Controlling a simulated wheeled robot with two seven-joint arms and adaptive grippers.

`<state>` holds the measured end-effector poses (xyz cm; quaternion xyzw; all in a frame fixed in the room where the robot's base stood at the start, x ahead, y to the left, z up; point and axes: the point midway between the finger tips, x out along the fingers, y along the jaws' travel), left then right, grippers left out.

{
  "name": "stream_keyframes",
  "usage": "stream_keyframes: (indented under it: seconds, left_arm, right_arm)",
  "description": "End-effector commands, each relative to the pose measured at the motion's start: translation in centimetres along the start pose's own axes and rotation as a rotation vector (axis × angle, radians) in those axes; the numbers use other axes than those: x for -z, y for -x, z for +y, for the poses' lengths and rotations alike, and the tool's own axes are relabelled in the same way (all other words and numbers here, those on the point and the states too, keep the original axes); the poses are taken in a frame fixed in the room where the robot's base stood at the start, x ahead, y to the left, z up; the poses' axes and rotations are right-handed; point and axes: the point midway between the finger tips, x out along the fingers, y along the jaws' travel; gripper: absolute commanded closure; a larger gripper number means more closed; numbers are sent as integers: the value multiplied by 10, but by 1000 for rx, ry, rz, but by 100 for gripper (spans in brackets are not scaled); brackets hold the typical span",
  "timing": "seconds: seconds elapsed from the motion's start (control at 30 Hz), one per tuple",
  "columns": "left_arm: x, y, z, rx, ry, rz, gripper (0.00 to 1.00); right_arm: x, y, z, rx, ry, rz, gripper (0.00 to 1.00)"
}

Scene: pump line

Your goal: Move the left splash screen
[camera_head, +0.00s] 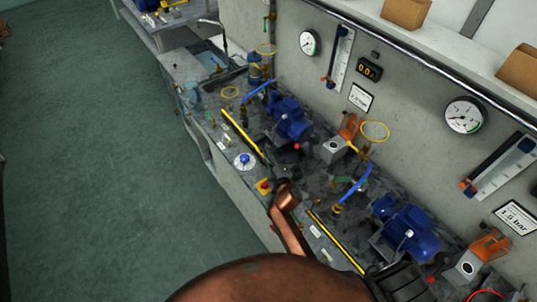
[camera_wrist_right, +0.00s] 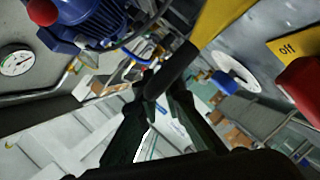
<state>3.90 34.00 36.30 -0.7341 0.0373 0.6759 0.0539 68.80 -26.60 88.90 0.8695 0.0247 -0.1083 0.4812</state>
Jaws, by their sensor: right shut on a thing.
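The left splash screen (camera_head: 240,132) shows in the head view as a long yellow strip along the bench, in front of a blue motor. A second yellow strip (camera_head: 336,243) runs nearer to me on the right. My right gripper (camera_head: 400,283) is dark and partly cut off at the bottom of the head view. My arm hides part of the bench. My left gripper is not in view.
Blue motors (camera_head: 290,117) (camera_head: 411,232) stand behind the strips, with blue hoses and orange-topped units nearby. Gauges and panels line the back wall. The green floor at left is clear.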

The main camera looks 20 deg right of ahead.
Motion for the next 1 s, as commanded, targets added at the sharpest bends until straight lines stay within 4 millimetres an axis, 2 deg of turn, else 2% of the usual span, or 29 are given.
stream_keyframes:
  seconds: [0.03,0.33,0.37,0.6,0.87,1.0]
  left_arm:
    - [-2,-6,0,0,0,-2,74]
    - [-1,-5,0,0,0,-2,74]
    - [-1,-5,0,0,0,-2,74]
    - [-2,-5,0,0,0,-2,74]
    - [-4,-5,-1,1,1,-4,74]
    - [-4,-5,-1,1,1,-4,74]
  right_arm:
    - [-4,-1,-8,2,0,-2,100]
    - [-3,-1,-5,1,0,-2,100]
    - [-3,-1,-5,1,0,-2,91]
    - [-3,-1,-5,1,0,-1,74]
    - [-3,-1,-5,0,0,-1,74]
    - [-5,9,-5,0,1,-3,74]
